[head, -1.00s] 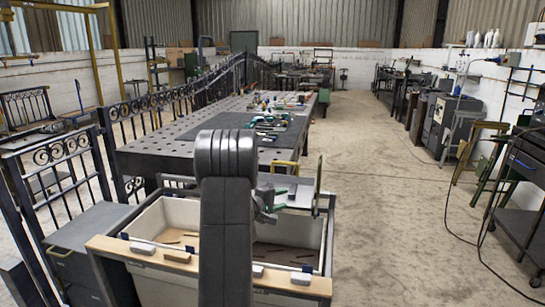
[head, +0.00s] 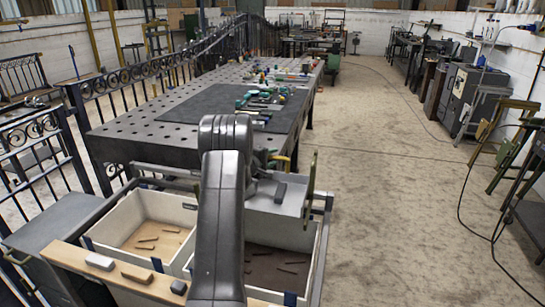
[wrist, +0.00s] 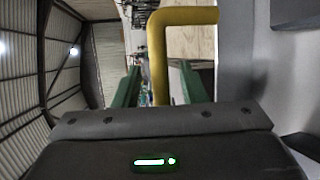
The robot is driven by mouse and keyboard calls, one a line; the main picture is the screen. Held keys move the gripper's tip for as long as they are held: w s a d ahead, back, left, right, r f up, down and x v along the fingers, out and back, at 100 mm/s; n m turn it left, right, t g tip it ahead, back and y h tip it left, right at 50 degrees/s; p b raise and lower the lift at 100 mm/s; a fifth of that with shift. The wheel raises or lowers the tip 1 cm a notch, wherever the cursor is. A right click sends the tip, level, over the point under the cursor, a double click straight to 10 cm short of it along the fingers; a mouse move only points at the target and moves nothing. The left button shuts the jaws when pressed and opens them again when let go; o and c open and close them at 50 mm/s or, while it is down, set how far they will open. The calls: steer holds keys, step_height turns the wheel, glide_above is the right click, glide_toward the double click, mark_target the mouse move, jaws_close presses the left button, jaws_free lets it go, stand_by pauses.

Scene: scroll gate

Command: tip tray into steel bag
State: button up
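A grey tray (head: 292,205) sits behind the two pale bins, with dark pieces (head: 280,192) on it. It has a yellow handle (head: 281,160) at its far side and an olive upright handle (head: 310,175) at its right. My gripper (wrist: 163,85) has its green fingers apart, one on each side of a yellow handle bar (wrist: 158,60) in the wrist view; a gap shows beside the bar. In the head view my arm largely hides the gripper. The left bin (head: 125,215) has a tan bottom, the right bin (head: 308,245) a dark brown one; which is the steel bag is unclear.
A wooden ledge (head: 75,262) with several small blocks runs along the bins' near side. A perforated steel table (head: 180,135) with tools stands behind the tray. Iron railings (head: 45,140) are at the left.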

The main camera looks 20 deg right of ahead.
steer(key=shift+w+d+f, duration=0.1)
steer(key=shift+w+d, duration=0.05)
steer(key=shift+d, duration=0.1)
jaws_close()
steer(key=shift+b, duration=0.35)
steer(key=shift+b, duration=0.35)
